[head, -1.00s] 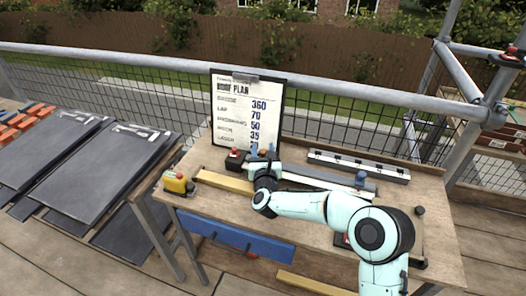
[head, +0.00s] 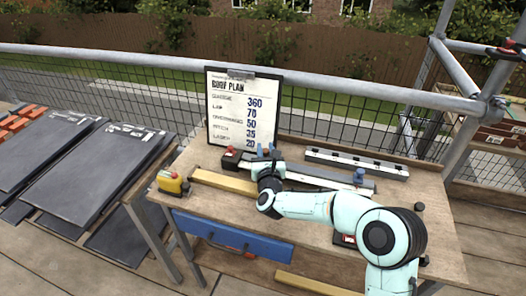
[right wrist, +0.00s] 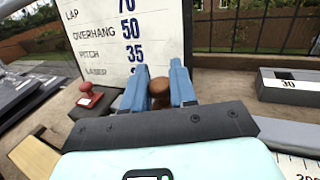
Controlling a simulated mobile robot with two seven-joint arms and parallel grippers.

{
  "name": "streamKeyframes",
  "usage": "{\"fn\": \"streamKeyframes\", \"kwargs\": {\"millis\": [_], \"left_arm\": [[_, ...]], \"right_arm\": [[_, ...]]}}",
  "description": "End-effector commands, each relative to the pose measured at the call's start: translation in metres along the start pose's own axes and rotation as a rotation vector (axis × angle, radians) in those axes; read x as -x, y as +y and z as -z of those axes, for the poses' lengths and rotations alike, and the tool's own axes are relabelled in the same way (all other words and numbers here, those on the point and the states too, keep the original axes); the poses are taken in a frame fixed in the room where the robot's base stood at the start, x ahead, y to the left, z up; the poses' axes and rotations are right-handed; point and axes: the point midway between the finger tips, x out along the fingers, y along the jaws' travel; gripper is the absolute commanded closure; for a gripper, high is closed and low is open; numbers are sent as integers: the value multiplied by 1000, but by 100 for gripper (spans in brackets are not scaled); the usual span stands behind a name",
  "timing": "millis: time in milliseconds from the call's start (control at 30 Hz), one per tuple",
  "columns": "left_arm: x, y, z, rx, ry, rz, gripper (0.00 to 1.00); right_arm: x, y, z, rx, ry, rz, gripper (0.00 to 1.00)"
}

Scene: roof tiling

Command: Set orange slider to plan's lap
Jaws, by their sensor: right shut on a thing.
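The roof plan board (head: 243,112) stands at the back of the bench and gives lap as 70. It also shows in the right wrist view (right wrist: 118,40). My right gripper (head: 266,156) is over the near-left end of a long ruler-like gauge (head: 322,178). In the right wrist view its blue fingers (right wrist: 158,88) are shut on a round brown-orange knob (right wrist: 160,93). The slider body below the knob is hidden by the gripper, and I cannot read its setting. A blue knob (head: 359,176) sits farther right on the gauge. My left gripper is not in view.
A red-handled stamp (head: 231,158) stands left of the gripper, also in the wrist view (right wrist: 88,96). A yellow device (head: 172,183), a wooden strip (head: 222,183) and a grey rail (head: 355,163) lie on the bench (head: 215,208). Dark slates (head: 95,172) lie at the left.

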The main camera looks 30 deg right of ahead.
Motion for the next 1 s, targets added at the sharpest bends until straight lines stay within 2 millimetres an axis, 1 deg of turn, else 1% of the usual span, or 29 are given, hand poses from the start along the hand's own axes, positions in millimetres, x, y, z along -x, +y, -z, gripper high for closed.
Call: {"fn": "streamKeyframes", "kwargs": {"millis": [33, 67, 100, 400, 467, 567, 667, 900, 1000], "left_arm": [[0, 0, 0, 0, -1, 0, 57], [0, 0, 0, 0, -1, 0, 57], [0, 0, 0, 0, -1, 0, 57], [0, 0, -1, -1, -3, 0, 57], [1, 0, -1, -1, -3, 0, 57], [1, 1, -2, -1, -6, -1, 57], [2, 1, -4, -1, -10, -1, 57], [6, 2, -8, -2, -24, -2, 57], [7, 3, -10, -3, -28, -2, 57]], "right_arm": [[0, 0, -2, 0, -3, 0, 100], [0, 0, -2, 0, -3, 0, 64], [0, 0, -2, 0, -3, 0, 53], [1, 0, -1, 0, -1, 0, 53], [3, 0, -1, 1, -1, -1, 53], [13, 1, -1, 2, 0, -2, 53], [30, 0, -1, 3, 0, -2, 53], [83, 0, -2, 3, -2, -2, 53], [103, 1, -2, 2, -2, -3, 53]]}}
